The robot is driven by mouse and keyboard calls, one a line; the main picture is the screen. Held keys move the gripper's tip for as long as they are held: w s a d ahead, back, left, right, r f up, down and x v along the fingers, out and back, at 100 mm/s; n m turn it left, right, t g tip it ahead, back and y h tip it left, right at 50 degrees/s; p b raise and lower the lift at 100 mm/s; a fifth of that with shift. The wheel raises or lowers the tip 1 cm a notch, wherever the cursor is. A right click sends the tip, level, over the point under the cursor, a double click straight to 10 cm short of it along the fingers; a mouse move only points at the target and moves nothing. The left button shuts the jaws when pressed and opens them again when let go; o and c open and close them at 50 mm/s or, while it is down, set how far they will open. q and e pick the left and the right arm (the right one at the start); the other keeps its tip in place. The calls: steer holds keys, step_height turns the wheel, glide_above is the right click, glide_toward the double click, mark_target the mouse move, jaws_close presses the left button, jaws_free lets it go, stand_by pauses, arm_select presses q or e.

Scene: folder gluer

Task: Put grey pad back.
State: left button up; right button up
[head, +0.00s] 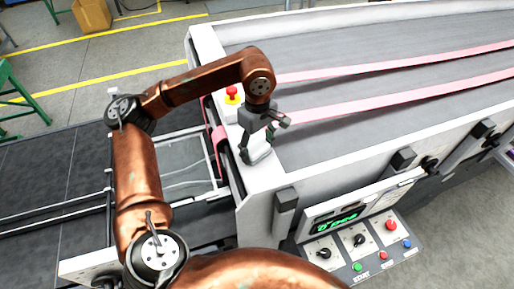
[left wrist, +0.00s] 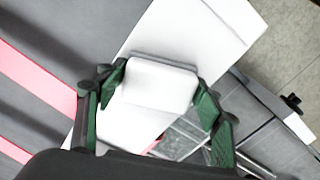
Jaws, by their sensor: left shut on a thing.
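The grey pad (left wrist: 160,84), a pale, rounded block, sits between the green-sided fingers of my left gripper (left wrist: 162,90) in the left wrist view. The gripper is shut on it. In the head view my left gripper (head: 259,143) points down over the white end frame of the machine (head: 262,178), and the pad (head: 258,152) shows only in part between the fingers. I cannot tell whether the pad touches the white surface below it. My right gripper is in neither view.
A red emergency button (head: 232,92) stands on the white frame just behind the gripper. Pink belts (head: 400,100) run to the right. A control panel (head: 355,243) with knobs and buttons is at the front. A cardboard box (head: 92,15) stands on the floor far left.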

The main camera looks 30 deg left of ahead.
mark_target(257, 148)
arm_select(q)
steer(key=o, duration=0.9)
steer(key=shift+w+f, duration=0.1)
steer(key=shift+w, duration=0.1)
steer(key=shift+c, duration=0.2)
steer(key=o, duration=0.3)
steer(key=shift+s+r, duration=0.2)
steer(key=shift+s, duration=0.4)
steer(key=shift+o, duration=0.2)
steer(key=shift+w, duration=0.15)
steer(key=shift+w+f, duration=0.1)
steer(key=shift+w, duration=0.15)
step_height(257, 148, up, 5)
steer(key=shift+r+b, duration=0.2)
steer(key=shift+b, duration=0.35)
step_height(257, 148, up, 7)
steer(key=shift+p, duration=0.3)
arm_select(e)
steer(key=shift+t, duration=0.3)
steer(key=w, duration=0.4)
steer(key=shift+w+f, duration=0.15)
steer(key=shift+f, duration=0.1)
